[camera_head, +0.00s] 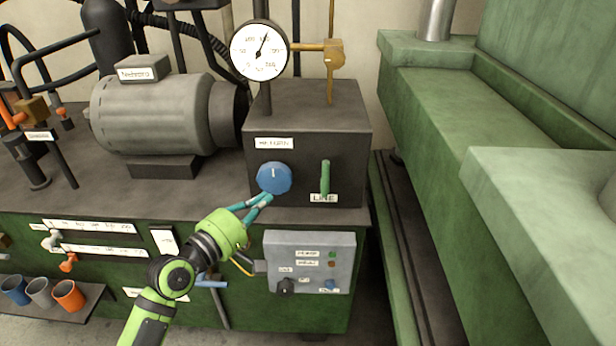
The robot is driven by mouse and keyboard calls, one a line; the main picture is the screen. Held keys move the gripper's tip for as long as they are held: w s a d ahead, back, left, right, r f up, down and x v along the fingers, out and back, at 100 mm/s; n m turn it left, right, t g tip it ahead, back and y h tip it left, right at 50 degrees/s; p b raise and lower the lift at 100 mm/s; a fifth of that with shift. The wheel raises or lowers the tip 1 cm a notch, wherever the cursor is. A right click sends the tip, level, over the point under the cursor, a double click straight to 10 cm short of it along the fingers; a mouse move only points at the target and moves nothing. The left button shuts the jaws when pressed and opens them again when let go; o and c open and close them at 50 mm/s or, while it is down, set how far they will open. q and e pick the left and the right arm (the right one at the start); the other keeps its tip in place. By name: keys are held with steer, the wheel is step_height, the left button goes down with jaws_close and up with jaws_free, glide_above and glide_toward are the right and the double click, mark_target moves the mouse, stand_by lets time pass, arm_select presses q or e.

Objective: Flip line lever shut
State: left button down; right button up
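The line lever (325,179) is a green upright handle on the front of a dark box (307,150), just above a label reading LINE (324,198). My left gripper (268,196) reaches up from below, with its teal fingers at the lower edge of a round blue knob (274,177) left of the lever. The fingertips overlap the knob in the picture; I cannot tell whether they grip it or only touch it. The gripper is clear of the lever. My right gripper is not in view.
A pressure gauge (259,50) and a brass fitting (334,54) stand above the box. A grey control panel (310,262) is mounted below. A motor (160,112) sits to the left. Large green machine blocks (548,196) fill the right side. Three cups (68,295) stand at lower left.

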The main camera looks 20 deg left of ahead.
arm_select(q)
glide_toward(325, 174)
steer(key=w+a, duration=0.4)
steer(key=w, duration=0.1)
steer(key=shift+w+d+p, duration=0.45)
steer(key=shift+w+d, duration=0.15)
steer(key=shift+d, duration=0.35)
steer(key=shift+w+d+p, duration=0.4)
steer(key=shift+w+d, duration=0.15)
steer(key=shift+d, duration=0.4)
